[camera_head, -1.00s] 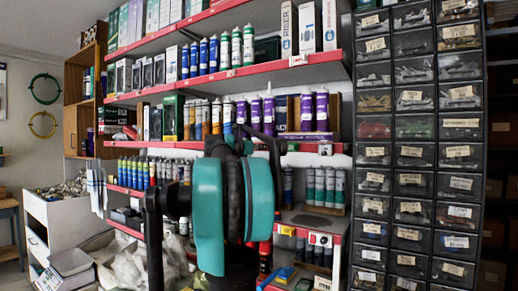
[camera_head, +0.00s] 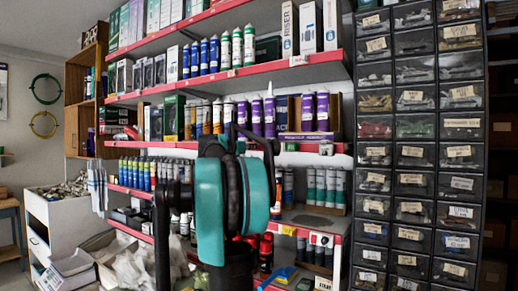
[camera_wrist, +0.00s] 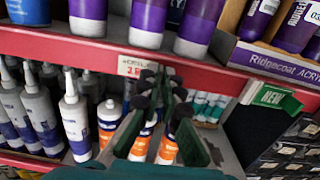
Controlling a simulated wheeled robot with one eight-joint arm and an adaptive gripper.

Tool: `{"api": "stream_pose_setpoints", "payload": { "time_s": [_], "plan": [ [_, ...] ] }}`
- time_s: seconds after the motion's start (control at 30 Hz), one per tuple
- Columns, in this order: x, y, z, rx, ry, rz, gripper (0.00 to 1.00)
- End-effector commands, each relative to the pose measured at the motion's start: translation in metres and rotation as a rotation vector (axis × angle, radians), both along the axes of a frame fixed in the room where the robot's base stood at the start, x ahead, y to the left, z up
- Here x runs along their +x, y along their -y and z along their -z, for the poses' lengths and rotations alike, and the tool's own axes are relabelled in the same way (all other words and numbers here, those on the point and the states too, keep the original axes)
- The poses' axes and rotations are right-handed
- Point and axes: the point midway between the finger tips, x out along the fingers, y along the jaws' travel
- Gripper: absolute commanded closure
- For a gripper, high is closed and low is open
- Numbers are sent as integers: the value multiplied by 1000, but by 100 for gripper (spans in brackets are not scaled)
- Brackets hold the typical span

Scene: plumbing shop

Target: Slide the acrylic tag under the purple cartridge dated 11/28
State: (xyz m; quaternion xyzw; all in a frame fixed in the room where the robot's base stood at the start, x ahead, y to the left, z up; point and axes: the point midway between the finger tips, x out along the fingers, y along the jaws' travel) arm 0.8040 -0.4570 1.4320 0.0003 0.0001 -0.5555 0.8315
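A small white tag reading "ACRYLIC" (camera_wrist: 140,66) sits on the red shelf edge in the wrist view. Purple-and-white cartridges (camera_wrist: 200,22) stand on the shelf above it; no 11/28 date is legible. Purple cartridges (camera_head: 270,115) also show on the middle shelf in the head view. My gripper (camera_wrist: 160,84) points at the shelf edge, its dark fingers apart, with tubes visible between them. One fingertip overlaps the tag's lower right corner; I cannot tell whether it touches. In the head view my arm hides my gripper.
A purple "Ridgecoat Acrylic" box (camera_wrist: 268,62) stands at right on the upper shelf. A green "NEW" sign (camera_wrist: 270,97) juts from the shelf edge. Grey-and-white bottles (camera_wrist: 74,122) and orange-labelled tubes (camera_wrist: 166,150) stand below. A drawer cabinet (camera_head: 415,155) stands to the right.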

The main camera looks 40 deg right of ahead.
Motion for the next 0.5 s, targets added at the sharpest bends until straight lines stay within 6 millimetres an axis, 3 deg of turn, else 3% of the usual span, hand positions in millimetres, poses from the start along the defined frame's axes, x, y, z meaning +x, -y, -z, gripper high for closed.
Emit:
{"api": "stream_pose_setpoints", "payload": {
  "time_s": [0.2,0.33,0.5],
  "plan": [
    [51,-21,0,-1,0,-3,100],
    [68,-28,0,-1,0,-1,100],
    [75,-32,0,-1,-1,0,100]
  ]
}}
